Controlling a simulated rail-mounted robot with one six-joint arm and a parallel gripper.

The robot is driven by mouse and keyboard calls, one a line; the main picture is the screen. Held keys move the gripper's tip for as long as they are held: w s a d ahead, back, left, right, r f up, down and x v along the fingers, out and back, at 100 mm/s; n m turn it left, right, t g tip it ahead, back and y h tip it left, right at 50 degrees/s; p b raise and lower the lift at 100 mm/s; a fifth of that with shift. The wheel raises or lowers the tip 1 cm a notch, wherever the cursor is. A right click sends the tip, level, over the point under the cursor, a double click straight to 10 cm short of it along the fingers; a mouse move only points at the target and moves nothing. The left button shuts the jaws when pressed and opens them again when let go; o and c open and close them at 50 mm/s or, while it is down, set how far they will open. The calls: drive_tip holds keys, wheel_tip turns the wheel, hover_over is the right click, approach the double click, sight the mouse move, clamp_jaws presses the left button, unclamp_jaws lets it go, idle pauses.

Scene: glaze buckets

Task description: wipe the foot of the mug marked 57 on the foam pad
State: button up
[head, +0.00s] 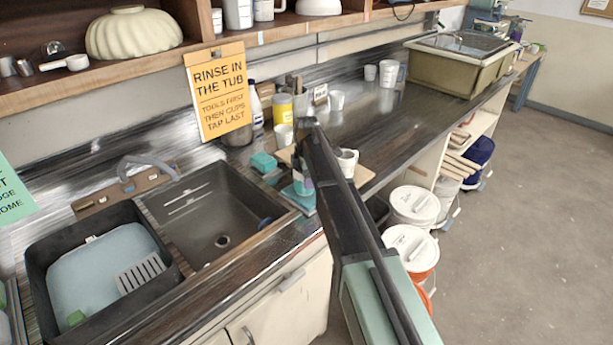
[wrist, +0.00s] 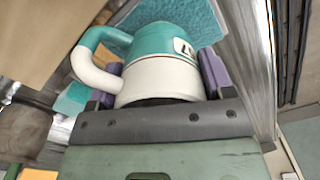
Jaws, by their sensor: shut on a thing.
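A mug with a white part and a teal part (wrist: 160,72) is held in my gripper (wrist: 158,85), between its purple fingers. Its handle points left in the wrist view. A white tag on its side is partly cut off, so I cannot read the number for sure. The mug's teal end faces a teal foam pad (wrist: 195,16); I cannot tell whether they touch. In the head view the mug (head: 303,186) is just above the pad (head: 307,204) at the counter's front edge, and my arm hides part of it.
A sink (head: 205,215) and a dark tub (head: 100,265) lie to the left. A teal sponge (head: 263,162) sits behind the pad. A white mug (head: 347,162) stands on a wooden board to the right. Bottles and cups crowd the back; lidded buckets (head: 412,205) stand below.

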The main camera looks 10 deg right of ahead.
drive_tip(key=shift+f+b, duration=0.4)
drive_tip(key=shift+f, duration=0.1)
drive_tip(key=shift+s, duration=0.1)
drive_tip(key=shift+s+d, duration=0.5)
drive_tip(key=shift+s, duration=0.25)
drive_tip(key=shift+s+d, duration=0.5)
drive_tip(key=shift+s, duration=0.2)
drive_tip(key=shift+w+a, duration=0.65)
drive_tip(key=shift+w, duration=0.35)
drive_tip(key=shift+w+a, duration=0.65)
drive_tip(key=shift+w, duration=0.35)
drive_tip(key=shift+w+a, duration=0.65)
drive_tip(key=shift+w, duration=0.35)
drive_tip(key=shift+s+d, duration=0.65)
drive_tip(key=shift+s, duration=0.35)
drive_tip(key=shift+s+d, duration=0.65)
drive_tip(key=shift+s, duration=0.35)
drive_tip(key=shift+s+d, duration=0.65)
drive_tip(key=shift+s, duration=0.35)
drive_tip(key=shift+w+a, duration=0.65)
drive_tip(key=shift+w, duration=0.35)
drive_tip(key=shift+w+a, duration=0.65)
drive_tip(key=shift+w, duration=0.35)
drive_tip(key=shift+w+a, duration=0.65)
drive_tip(key=shift+w, duration=0.35)
